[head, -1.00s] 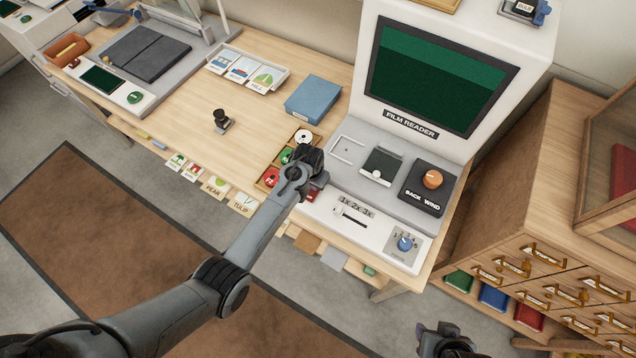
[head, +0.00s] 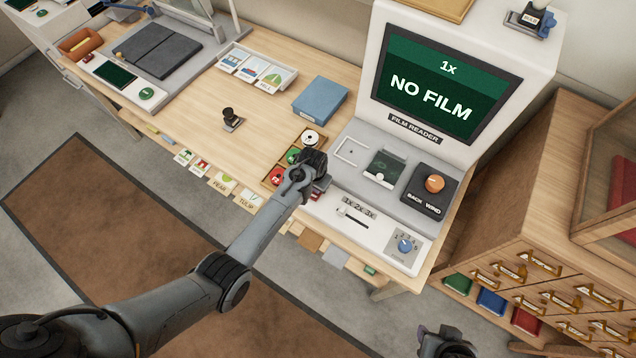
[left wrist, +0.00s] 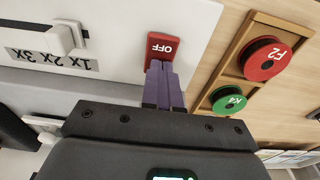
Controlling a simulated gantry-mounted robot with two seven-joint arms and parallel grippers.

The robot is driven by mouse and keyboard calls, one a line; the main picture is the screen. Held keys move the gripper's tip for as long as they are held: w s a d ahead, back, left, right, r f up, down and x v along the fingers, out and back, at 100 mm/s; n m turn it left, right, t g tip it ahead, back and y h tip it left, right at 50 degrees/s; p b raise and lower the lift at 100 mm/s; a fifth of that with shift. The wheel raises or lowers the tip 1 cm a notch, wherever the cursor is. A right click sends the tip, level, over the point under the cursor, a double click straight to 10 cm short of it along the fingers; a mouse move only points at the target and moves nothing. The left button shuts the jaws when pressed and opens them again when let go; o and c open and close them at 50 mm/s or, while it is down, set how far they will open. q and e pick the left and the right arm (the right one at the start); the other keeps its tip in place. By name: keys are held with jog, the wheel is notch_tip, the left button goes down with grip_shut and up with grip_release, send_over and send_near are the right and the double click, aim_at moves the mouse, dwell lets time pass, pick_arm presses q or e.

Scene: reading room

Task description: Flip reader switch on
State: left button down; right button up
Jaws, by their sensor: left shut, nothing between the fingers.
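The film reader (head: 414,130) stands at the right end of the desk, and its screen (head: 446,84) is lit with "1x" and "NO FILM". Its red switch (head: 324,186) is at the reader's front left corner, partly covered by my left gripper (head: 314,180). In the left wrist view the switch (left wrist: 161,47) shows the word OFF upside down. My left gripper (left wrist: 160,72) is shut and empty, its purple fingertips at the switch's near edge and hiding that part. My right gripper (head: 442,345) is at the bottom edge, and its jaws are unclear.
A wooden tray (left wrist: 226,95) with red and green reels sits beside the switch. The reader's slider (head: 342,211), blue-knobbed dial (head: 405,245) and orange back/wind knob (head: 434,184) are close by. A blue box (head: 320,99) and a stamp (head: 231,118) stand farther left.

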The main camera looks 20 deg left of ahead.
dwell(0.4)
pick_arm(q)
jog(key=shift+r+p, duration=0.5)
jog(key=shift+p, duration=0.05)
jog(key=r+p, duration=0.3)
jog(key=r, duration=0.1)
jog(key=shift+w+p, duration=0.4)
notch_tip(320, 180, up, 9)
jog(key=w, duration=0.1)
jog(key=shift+w+d+b, duration=0.2)
jog(key=shift+w+b, duration=0.05)
jog(key=shift+b, duration=0.05)
jog(key=shift+f, duration=0.15)
